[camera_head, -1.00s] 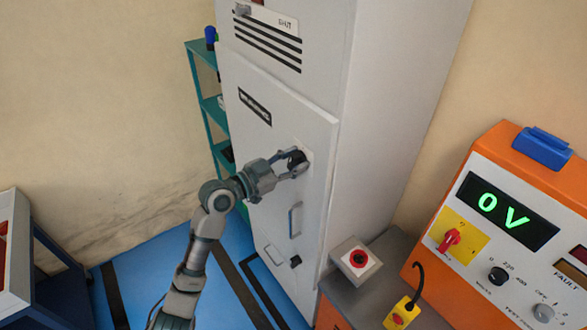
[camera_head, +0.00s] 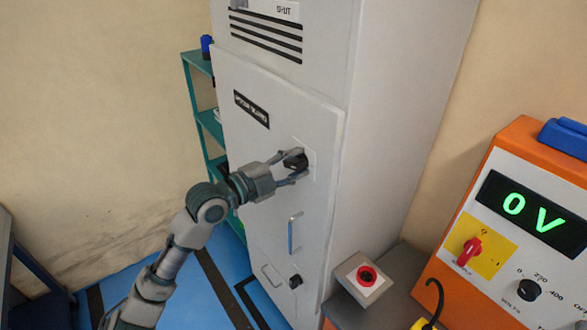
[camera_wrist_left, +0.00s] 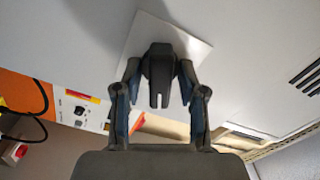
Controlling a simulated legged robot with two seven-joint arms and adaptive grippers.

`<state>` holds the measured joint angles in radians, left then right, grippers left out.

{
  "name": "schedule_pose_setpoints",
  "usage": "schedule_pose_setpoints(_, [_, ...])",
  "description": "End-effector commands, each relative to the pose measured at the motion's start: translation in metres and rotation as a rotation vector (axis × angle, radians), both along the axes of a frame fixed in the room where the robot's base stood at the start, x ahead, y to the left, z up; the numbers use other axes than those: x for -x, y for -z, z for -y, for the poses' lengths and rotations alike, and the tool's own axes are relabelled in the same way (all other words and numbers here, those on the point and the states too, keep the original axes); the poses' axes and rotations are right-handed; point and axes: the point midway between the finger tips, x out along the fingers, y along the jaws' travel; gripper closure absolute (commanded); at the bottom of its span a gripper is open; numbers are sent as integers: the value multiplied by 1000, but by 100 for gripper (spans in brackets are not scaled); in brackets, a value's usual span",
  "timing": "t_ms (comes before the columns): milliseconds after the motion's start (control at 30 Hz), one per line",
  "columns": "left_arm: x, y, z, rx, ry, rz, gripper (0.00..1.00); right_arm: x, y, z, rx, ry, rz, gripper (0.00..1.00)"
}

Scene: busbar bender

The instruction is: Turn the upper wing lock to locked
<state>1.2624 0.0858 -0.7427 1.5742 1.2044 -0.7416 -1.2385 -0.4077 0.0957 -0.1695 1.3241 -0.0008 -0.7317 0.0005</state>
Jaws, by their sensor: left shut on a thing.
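The upper wing lock (camera_head: 295,160) is a black knob on a pale square plate, high on the grey cabinet door (camera_head: 262,85). It also shows in the left wrist view (camera_wrist_left: 160,65), dark with a notch at its near end, in front of the white plate (camera_wrist_left: 198,48). My left gripper (camera_head: 294,170) is shut on the wing lock, with one finger on each side of it. The fingers also show in the left wrist view (camera_wrist_left: 160,85). A lower black lock (camera_head: 296,281) sits near the door's bottom. My right gripper is not in view.
A blue-grey door handle (camera_head: 294,233) stands out below the upper lock. A box with a red button (camera_head: 366,276) stands right of the cabinet. An orange panel (camera_head: 520,140) reading 0 V is at the right. A teal shelf (camera_head: 205,120) stands behind left.

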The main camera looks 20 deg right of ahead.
Motion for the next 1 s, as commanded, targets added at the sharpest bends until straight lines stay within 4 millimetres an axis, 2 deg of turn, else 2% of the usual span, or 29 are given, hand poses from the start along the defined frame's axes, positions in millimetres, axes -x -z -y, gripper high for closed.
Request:
schedule_pose_setpoints(200, [0, 4, 0, -65, 0, 169, 100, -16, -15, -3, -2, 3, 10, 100])
schedule_pose_setpoints(500, [1, 5, 1, -125, 2, 328, 100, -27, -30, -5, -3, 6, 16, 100])
schedule_pose_setpoints(1000, [1, 6, 1, -153, 4, 397, 100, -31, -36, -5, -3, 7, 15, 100])
